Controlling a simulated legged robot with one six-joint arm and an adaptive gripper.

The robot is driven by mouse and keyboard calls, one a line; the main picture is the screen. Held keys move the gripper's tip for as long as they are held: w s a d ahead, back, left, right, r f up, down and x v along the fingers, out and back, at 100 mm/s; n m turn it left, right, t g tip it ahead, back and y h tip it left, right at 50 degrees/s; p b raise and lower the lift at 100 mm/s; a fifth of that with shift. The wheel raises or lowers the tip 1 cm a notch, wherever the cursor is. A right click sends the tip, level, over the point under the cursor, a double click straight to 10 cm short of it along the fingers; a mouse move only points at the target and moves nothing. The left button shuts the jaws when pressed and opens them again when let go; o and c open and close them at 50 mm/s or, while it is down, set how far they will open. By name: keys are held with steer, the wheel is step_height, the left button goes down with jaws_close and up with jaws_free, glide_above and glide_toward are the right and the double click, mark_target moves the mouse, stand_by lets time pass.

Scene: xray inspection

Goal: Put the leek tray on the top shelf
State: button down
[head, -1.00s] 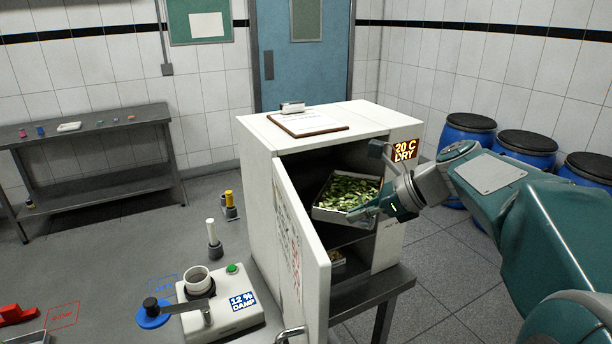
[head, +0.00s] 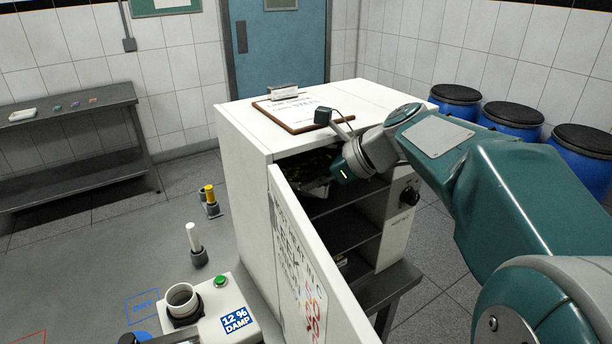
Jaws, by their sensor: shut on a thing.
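The leek tray (head: 316,190) is in the upper part of the white cabinet (head: 243,165), in shadow. Only part of its pale rim and dark green contents show; the door and my gripper hide the rest. My gripper (head: 336,174) is shut on the tray's near right side and reaches in through the cabinet's open front. The tray is close to the upper shelf (head: 345,201), but I cannot tell whether it touches it. A lower shelf level (head: 345,232) shows below.
The cabinet door (head: 300,262) stands open toward me, left of the opening. A clipboard (head: 300,118) lies on the cabinet top. A damp meter (head: 212,305) stands at the front left. Blue drums (head: 512,122) stand at the right.

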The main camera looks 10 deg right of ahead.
steer(key=shift+w+a+f, duration=0.15)
steer(key=shift+a+f, duration=0.05)
steer(key=shift+a, duration=0.4)
steer(key=shift+a+f, duration=0.1)
steer(key=shift+a, duration=0.05)
steer(key=shift+d+f, duration=0.1)
steer(key=shift+d, duration=0.75)
steer(key=shift+d+f, duration=0.15)
steer(key=shift+f, duration=0.05)
steer(key=shift+s+a+f, duration=0.3)
steer(key=shift+a, duration=0.05)
steer(key=c, duration=0.8)
jaws_free()
steer(key=shift+f, duration=0.15)
